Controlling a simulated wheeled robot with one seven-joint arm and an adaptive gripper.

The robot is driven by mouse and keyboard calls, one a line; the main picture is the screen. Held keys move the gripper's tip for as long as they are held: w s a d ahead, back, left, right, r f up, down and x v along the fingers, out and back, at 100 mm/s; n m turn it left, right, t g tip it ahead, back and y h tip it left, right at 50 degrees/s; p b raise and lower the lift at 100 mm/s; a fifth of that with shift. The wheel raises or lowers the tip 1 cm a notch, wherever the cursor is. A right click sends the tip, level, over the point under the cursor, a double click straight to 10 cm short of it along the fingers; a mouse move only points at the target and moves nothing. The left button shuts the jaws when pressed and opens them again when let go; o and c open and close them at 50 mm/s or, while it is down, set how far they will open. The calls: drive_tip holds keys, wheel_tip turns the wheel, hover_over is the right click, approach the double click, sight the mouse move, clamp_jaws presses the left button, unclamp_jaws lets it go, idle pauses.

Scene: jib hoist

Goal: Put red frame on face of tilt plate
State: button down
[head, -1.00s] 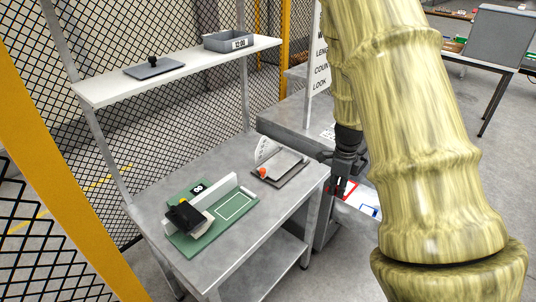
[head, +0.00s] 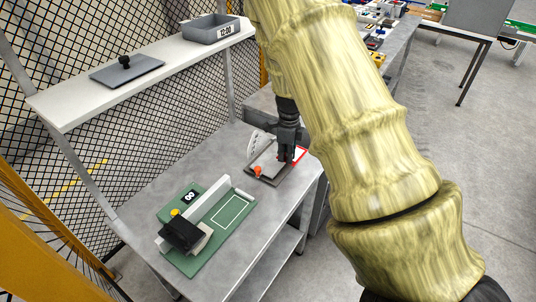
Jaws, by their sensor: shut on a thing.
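The red frame (head: 301,154) shows as a small red edge just right of my gripper (head: 287,158). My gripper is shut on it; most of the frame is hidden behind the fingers. The tilt plate (head: 267,158) is a grey plate on a dark base, with a white curved scale and an orange knob, on the right part of the grey table. My gripper is over the right side of the tilt plate. I cannot tell whether the red frame touches the plate.
A green board (head: 227,228) with a white rail and a black-and-yellow block lies on the left of the table (head: 150,196). A shelf (head: 75,108) above holds a grey lid (head: 127,68) and a grey bin (head: 211,32). Mesh fencing stands behind. My arm covers the right middle.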

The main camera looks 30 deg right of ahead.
sight(268, 164)
drive_tip(key=w, duration=0.1)
drive_tip(key=w+a, duration=0.1)
drive_tip(key=w+a+p, duration=0.1)
drive_tip(key=w, duration=0.1)
drive_tip(key=shift+a+f, duration=0.2)
drive_tip(key=shift+a, duration=0.05)
drive_tip(key=shift+w+a, duration=0.2)
drive_tip(key=shift+a, duration=0.05)
drive_tip(key=shift+w+a+f+p, duration=0.1)
drive_tip(key=shift+w+a+p, duration=0.1)
drive_tip(key=shift+w, duration=0.15)
drive_tip(key=shift+w+a+f+p, duration=0.1)
drive_tip(key=shift+w+p, duration=0.1)
drive_tip(key=shift+w, duration=0.1)
drive_tip(key=shift+w+a+f, duration=0.1)
drive_tip(key=shift+w+f, duration=0.05)
wheel_tip(268, 164, down, 3)
drive_tip(key=shift+r+p, duration=0.2)
drive_tip(key=shift+p, duration=0.7)
drive_tip(key=shift+f, duration=0.35)
